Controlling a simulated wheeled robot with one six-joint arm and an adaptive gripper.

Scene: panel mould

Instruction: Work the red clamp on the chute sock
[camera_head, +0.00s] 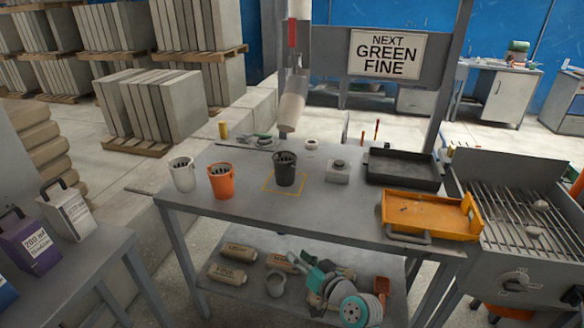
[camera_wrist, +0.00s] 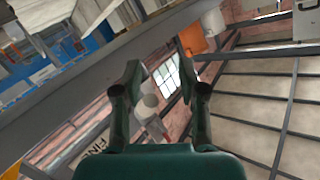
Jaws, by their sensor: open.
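The red clamp (camera_head: 291,33) is a small upright red piece on the chute above the workbench in the head view. The pale chute sock (camera_head: 293,108) hangs below it, slightly bent, its lower end above the dark bucket (camera_head: 285,170). In the wrist view my gripper (camera_wrist: 160,72) is open, with its two dark green fingers wide apart and nothing held. Beyond the fingers, a pale rounded shape that looks like the sock (camera_wrist: 150,101) shows, with a small red bit near it, probably the clamp (camera_wrist: 165,134). My gripper is apart from both.
A white bucket (camera_head: 183,174) and an orange bucket (camera_head: 221,181) stand left of the dark one. A black tray (camera_head: 404,168) and a yellow tray (camera_head: 430,212) lie at the right. The sign (camera_head: 388,54) reads "NEXT GREEN FINE". A grated stand (camera_head: 515,215) adjoins the bench.

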